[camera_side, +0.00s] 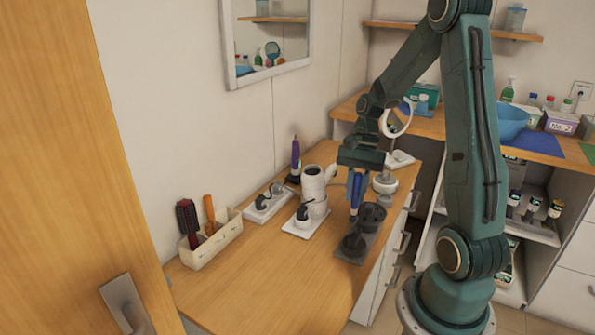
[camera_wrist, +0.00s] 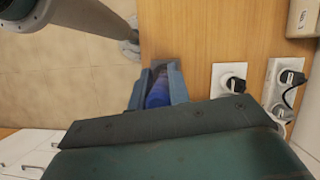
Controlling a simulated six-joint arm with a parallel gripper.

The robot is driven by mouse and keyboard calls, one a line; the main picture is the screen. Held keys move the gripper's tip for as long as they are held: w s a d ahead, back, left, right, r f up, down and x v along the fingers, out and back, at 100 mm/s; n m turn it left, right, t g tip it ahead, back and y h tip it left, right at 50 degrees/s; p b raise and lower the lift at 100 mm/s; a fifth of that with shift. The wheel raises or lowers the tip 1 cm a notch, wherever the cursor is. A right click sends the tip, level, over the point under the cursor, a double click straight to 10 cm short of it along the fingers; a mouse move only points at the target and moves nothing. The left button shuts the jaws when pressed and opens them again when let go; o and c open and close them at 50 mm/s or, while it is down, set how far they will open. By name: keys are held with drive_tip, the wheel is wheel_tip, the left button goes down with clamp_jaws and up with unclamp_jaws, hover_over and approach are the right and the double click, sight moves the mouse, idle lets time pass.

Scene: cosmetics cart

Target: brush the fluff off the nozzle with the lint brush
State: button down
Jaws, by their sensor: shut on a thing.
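My gripper (camera_side: 357,188) points down over the right side of the wooden cart top. It is shut on a blue-handled tool, whose blue part (camera_wrist: 158,92) shows between the fingers in the wrist view. The tool's lower end is near a dark grey holder (camera_side: 349,255); I cannot tell whether they touch. I cannot make out a brush head on the tool. A white cylindrical appliance (camera_side: 313,186) stands left of my gripper, possibly with the nozzle. I cannot make out any fluff. Another purple-blue tool (camera_side: 295,155) stands upright at the back against the wall.
A cream caddy (camera_side: 220,242) with brushes is at the left. The front of the cart top is clear.

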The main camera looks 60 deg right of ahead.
sight(360, 175)
drive_tip(key=shift+r, duration=1.85)
drive_tip(key=shift+s, duration=0.35)
drive_tip(key=f, duration=0.5)
drive_tip(key=d+f, duration=0.1)
drive_tip(key=f, duration=0.2)
drive_tip(key=shift+d, duration=2.25)
drive_tip(key=shift+a, duration=2.9)
drive_tip(key=shift+d+r, duration=0.1)
drive_tip(key=shift+r, duration=3.9)
